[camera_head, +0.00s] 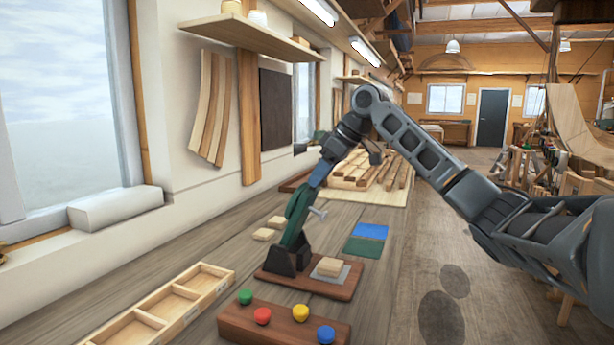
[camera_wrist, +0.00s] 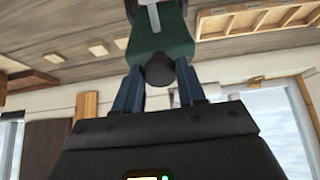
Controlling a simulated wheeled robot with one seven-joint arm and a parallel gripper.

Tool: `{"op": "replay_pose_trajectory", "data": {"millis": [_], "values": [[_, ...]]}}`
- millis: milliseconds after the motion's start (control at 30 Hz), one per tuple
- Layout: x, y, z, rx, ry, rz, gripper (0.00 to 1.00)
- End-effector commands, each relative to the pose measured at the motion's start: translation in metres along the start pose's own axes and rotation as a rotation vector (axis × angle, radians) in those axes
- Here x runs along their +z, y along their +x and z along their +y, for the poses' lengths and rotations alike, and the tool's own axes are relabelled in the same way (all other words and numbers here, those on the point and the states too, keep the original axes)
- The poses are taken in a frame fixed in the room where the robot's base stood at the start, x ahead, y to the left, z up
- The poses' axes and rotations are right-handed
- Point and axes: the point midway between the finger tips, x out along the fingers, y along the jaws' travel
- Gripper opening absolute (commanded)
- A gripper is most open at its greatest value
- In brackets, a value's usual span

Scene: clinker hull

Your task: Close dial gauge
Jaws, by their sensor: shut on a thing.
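The dial gauge appears to be the green upright body (camera_head: 297,212) on a black foot (camera_head: 289,257), standing on a brown board (camera_head: 312,287). It leans a little to the right at its top, and a silver rod with a round end sticks out on its right. My gripper (camera_head: 312,186) comes down from above and is shut on the top of the green body. In the wrist view my blue fingers (camera_wrist: 157,72) lie on both sides of a dark round knob (camera_wrist: 159,73) at the end of the green body (camera_wrist: 158,38). The gauge's face is not visible.
A pale wood block (camera_head: 330,266) sits on a grey pad right of the foot. In front are a brown bar (camera_head: 284,328) with coloured knobs and a wooden compartment tray (camera_head: 160,312). Blue (camera_head: 370,230) and green (camera_head: 363,247) mats lie behind right.

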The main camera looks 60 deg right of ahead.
Motion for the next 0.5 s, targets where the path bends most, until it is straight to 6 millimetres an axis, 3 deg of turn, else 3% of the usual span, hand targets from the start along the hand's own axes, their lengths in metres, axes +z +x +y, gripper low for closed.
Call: {"op": "replay_pose_trajectory", "data": {"millis": [33, 500], "values": [[0.015, 0.005, 0.0, -0.003, 0.004, 0.044, 0.0], [0.109, 0.018, 0.0, -0.002, 0.005, 0.46, 0.0]]}}
